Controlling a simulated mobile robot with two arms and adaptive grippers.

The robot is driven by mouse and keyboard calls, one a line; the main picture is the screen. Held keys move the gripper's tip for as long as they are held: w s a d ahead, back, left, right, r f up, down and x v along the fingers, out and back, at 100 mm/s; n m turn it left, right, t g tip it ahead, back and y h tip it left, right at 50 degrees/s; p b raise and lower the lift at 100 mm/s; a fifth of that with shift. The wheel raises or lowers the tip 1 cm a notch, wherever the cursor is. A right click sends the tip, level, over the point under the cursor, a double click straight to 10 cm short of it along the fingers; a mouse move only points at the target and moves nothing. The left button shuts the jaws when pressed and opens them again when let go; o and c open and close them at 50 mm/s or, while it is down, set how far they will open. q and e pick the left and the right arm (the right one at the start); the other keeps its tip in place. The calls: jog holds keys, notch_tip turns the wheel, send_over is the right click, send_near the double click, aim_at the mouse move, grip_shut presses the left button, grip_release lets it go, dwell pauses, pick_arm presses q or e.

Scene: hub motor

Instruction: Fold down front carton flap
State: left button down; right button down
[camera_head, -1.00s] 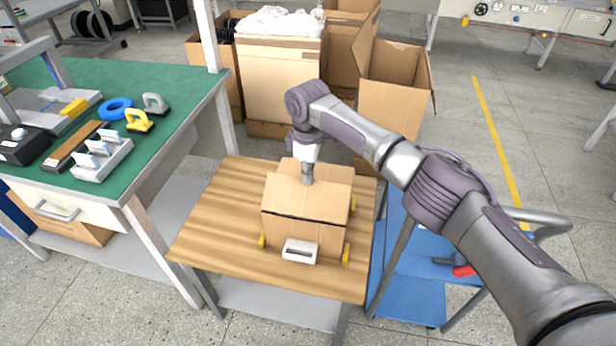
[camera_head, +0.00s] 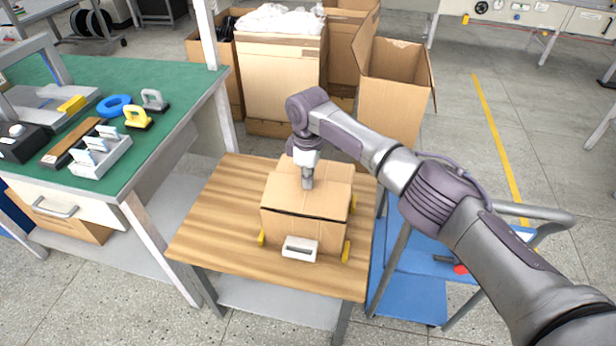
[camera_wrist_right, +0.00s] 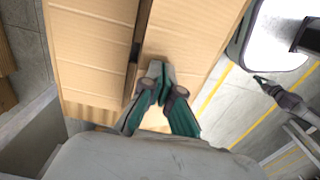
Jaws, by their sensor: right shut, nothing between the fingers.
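The brown carton (camera_head: 290,233) stands on the wooden table (camera_head: 205,220), held between yellow corner blocks (camera_head: 347,250). Its front flap (camera_head: 325,200) lies over the top, close to flat. A rear flap (camera_head: 318,169) shows behind it. My right gripper (camera_head: 307,186) points down with its fingertips at the front flap, near the middle of the carton top. In the right wrist view the gripper (camera_wrist_right: 157,70) is shut and empty, its tips at the cardboard beside a narrow dark gap between two panels (camera_wrist_right: 95,45). Exact contact is hard to tell. My left gripper is out of view.
A white handled object (camera_head: 300,249) stands at the carton's front. The green workbench (camera_head: 170,110) is on the left, with several tools. A blue cart (camera_head: 410,285) stands to the right. Large open cartons (camera_head: 395,105) stand behind. The wooden table's left side is clear.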

aim_at(311, 191)
jog(key=shift+s+d+f+b, duration=0.15)
jog(key=shift+f+b, duration=0.4)
jog(key=shift+f, duration=0.4)
jog(key=shift+d+f+b, duration=0.15)
jog(key=shift+f+b, duration=0.35)
jog(key=shift+f, duration=0.45)
jog(key=shift+r, duration=0.1)
jog(key=shift+a+r+p, duration=0.15)
jog(key=shift+r+p, duration=0.5)
jog(key=shift+p, duration=0.15)
notch_tip(311, 191, up, 6)
jog(key=p, duration=0.5)
jog(key=shift+a+f, duration=0.15)
jog(key=shift+f, duration=0.1)
jog(key=shift+r+p, duration=0.85)
jog(key=shift+p, duration=0.2)
jog(key=shift+r+p, duration=0.35)
jog(key=shift+r, duration=0.05)
jog(key=shift+f, duration=0.1)
